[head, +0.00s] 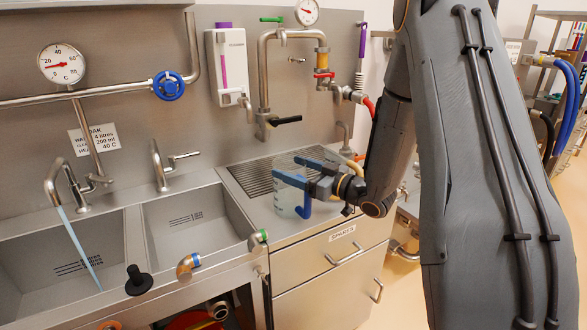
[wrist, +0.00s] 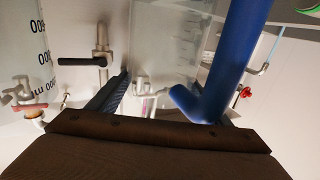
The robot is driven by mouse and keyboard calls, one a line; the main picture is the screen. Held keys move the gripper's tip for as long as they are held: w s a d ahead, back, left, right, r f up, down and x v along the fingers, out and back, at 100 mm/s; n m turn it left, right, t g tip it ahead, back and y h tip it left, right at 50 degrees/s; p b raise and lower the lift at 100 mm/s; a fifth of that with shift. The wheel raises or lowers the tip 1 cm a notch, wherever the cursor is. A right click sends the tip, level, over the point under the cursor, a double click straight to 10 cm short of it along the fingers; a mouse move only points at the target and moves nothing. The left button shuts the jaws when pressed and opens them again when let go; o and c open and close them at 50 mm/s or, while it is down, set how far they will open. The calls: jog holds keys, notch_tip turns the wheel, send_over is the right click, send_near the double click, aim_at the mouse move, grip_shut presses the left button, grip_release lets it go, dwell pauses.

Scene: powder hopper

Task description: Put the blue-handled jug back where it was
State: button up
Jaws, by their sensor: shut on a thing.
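The clear jug (head: 284,200) with a blue handle (head: 306,207) is upright at the front of the grooved draining board (head: 250,178), right of the sinks. I cannot tell whether its base touches the counter or hangs just above it. My gripper (head: 292,172) reaches in from the right and is shut on the jug's handle, its blue fingers partly hiding the jug. In the wrist view the thick blue handle (wrist: 236,62) lies between my fingers (wrist: 165,100), in front of the clear graduated wall of the jug (wrist: 165,45).
Water runs from the left tap (head: 60,172) into the left sink (head: 60,255). The right sink (head: 195,222) looks empty. A black plug (head: 138,280) and pipe fittings (head: 187,266) sit on the front ledge. A cleaner dispenser (head: 228,68) and a black-levered pipe (head: 268,120) are on the wall behind.

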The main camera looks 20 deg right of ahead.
jog(key=o, duration=1.5)
jog(key=shift+f, duration=0.1)
jog(key=shift+o, duration=0.2)
jog(key=b+v, duration=0.3)
jog(key=v, duration=0.3)
jog(key=shift+s+d, duration=0.25)
jog(key=shift+d, duration=0.1)
jog(key=shift+s+d, duration=0.25)
jog(key=shift+s, duration=0.2)
